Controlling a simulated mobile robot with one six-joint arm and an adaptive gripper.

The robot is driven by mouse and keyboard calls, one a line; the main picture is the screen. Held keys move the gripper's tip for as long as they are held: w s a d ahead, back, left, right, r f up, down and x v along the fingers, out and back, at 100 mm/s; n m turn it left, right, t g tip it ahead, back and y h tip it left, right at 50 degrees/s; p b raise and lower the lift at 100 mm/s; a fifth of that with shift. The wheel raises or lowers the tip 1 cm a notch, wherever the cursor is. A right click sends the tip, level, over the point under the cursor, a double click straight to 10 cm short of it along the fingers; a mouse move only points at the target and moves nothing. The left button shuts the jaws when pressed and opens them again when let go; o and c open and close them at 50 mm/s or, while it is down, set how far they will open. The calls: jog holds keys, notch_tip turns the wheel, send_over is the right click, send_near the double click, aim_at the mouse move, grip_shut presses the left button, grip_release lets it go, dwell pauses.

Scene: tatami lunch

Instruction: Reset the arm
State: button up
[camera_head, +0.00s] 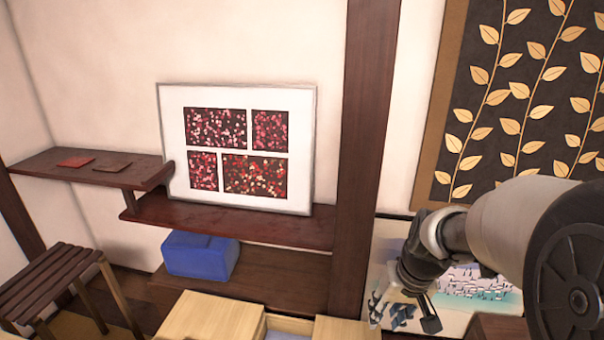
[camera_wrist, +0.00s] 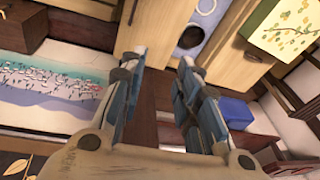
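My gripper (camera_head: 404,318) is at the lower right in the head view, at the end of my arm, in front of a pale picture panel (camera_head: 470,287). In the wrist view my gripper (camera_wrist: 158,62) shows two dark, blue-padded fingers set apart. It is open, with nothing held between the fingers. Behind the gap is a dark brown wooden surface.
A wooden post (camera_head: 362,150) stands left of my arm. A framed picture (camera_head: 237,203) leans on a dark shelf (camera_head: 240,221) above a blue box (camera_head: 200,256). Light wooden boxes (camera_head: 208,322) are at the bottom, and a slatted stool (camera_head: 55,280) is at left.

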jog(key=s+a+r, duration=0.1)
jog(key=s+r, duration=0.2)
jog(key=s, duration=0.3)
jog(key=s+a+r+t+h, duration=0.1)
jog(key=s+r, duration=0.3)
jog(key=s, duration=0.3)
jog(key=s+a+r+t, duration=0.1)
jog(key=s+r, duration=0.2)
jog(key=s, duration=0.4)
jog(key=shift+r+n, duration=0.25)
jog(key=shift+n, duration=0.05)
jog(key=shift+a, duration=0.1)
